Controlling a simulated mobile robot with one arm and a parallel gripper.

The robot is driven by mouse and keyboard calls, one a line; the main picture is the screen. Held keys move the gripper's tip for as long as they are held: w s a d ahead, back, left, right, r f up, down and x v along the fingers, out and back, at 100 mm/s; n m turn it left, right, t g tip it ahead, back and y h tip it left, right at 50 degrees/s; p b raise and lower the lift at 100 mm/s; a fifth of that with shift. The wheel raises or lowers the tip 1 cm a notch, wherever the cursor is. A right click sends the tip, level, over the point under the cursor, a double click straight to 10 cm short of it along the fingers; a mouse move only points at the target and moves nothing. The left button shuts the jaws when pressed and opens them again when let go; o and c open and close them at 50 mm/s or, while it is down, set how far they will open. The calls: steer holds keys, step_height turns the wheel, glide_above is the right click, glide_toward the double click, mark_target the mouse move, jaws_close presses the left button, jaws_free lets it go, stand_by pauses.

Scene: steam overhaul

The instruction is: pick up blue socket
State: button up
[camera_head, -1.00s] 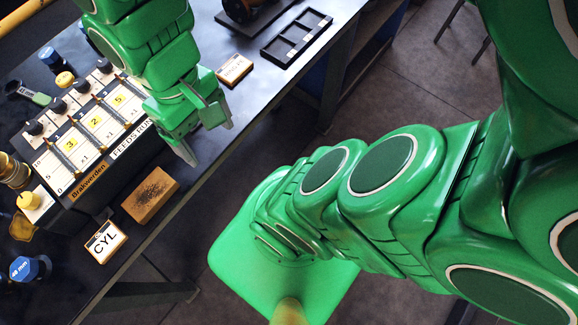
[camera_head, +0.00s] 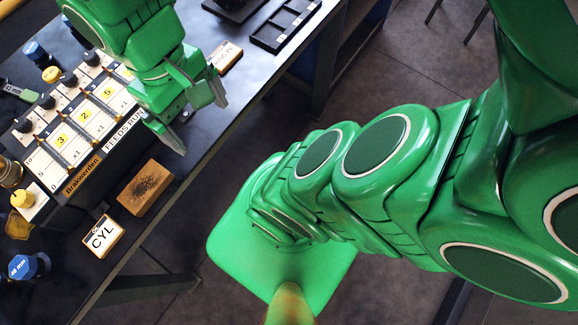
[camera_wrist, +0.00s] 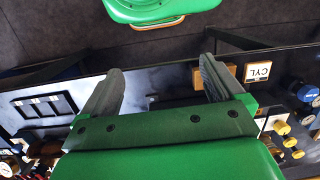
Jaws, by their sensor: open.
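A blue socket with a white size marking (camera_head: 28,267) stands on the dark bench at the lower left of the head view. A second blue, round-topped piece (camera_head: 36,52) stands at the upper left, behind the feed panel. In the wrist view, blue pieces (camera_wrist: 307,93) show at the right edge, near the CYL card. My gripper (camera_head: 195,116) is open and empty, above the bench's front edge, right of the panel and well away from both blue pieces. Its two grey fingers also show apart in the wrist view (camera_wrist: 161,68).
The feed panel (camera_head: 85,125) with knobs and number tiles fills the bench's left. A wooden block (camera_head: 145,188) and a CYL card (camera_head: 102,236) lie in front of it. A black divided tray (camera_head: 284,27) lies at the back. Brass pieces (camera_head: 10,172) crowd the left edge.

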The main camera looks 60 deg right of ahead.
step_height(320, 180, up, 3)
steer(key=d, duration=0.2)
step_height(320, 180, up, 9)
steer(key=n+t+y, duration=0.4)
steer(key=t+y, duration=0.5)
glide_above(39, 273)
steer(key=w+d, duration=0.2)
steer(key=a+f+m+t+h, duration=0.1)
steer(key=a+f+m+t, duration=0.15)
steer(key=a, duration=0.35)
steer(key=s+d+f+t+h, duration=0.4)
steer(key=s+f+h, duration=0.3)
steer(key=shift+m, duration=0.35)
step_height(39, 273, down, 20)
steer(key=shift+r, duration=0.15)
steer(key=shift+d+f+x, duration=0.15)
steer(key=shift+x, duration=1.35)
steer(key=shift+d+f+x, duration=0.1)
steer(key=shift+d+x, duration=0.05)
steer(key=shift+x, duration=2.25)
